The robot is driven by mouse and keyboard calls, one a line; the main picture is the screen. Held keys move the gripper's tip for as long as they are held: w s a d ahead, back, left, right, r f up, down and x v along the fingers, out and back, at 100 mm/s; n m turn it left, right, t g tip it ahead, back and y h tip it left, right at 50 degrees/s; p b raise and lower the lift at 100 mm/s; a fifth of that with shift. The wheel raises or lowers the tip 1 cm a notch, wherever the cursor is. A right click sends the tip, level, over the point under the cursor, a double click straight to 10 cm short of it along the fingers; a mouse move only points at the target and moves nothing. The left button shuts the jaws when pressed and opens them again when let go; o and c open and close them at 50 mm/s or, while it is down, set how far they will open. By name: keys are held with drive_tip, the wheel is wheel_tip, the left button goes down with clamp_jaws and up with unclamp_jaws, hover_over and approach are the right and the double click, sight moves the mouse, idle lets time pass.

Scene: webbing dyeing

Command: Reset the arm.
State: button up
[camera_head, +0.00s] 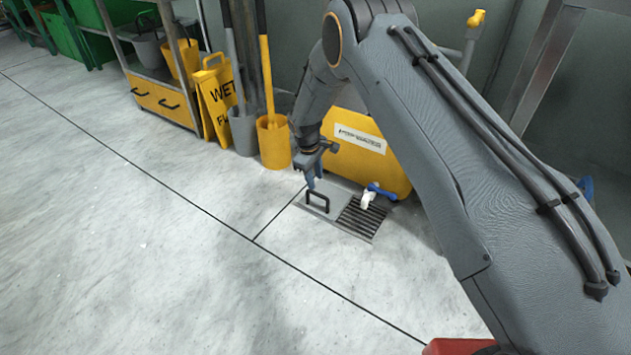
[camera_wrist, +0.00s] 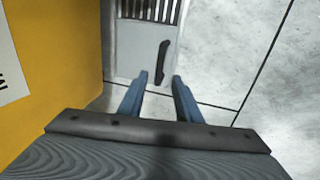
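My arm reaches across the right side of the head view and bends down toward the floor. My gripper (camera_head: 313,184) hangs above a floor drain cover. In the wrist view my gripper (camera_wrist: 162,80) shows two blue fingers spread apart with nothing between them. The drain cover's grey plate (camera_head: 338,199) has a black handle (camera_head: 318,200) just below the fingers in the head view. The handle also shows in the wrist view (camera_wrist: 161,62), beyond the fingertips and apart from them.
A yellow box (camera_head: 350,150) stands beside the drain grate (camera_head: 362,217). A white and blue valve (camera_head: 370,196) sits by the grate. A yellow bucket (camera_head: 273,143), grey bucket (camera_head: 242,132) and wet-floor sign (camera_head: 216,100) stand left. The floor at left is clear.

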idle(0.4)
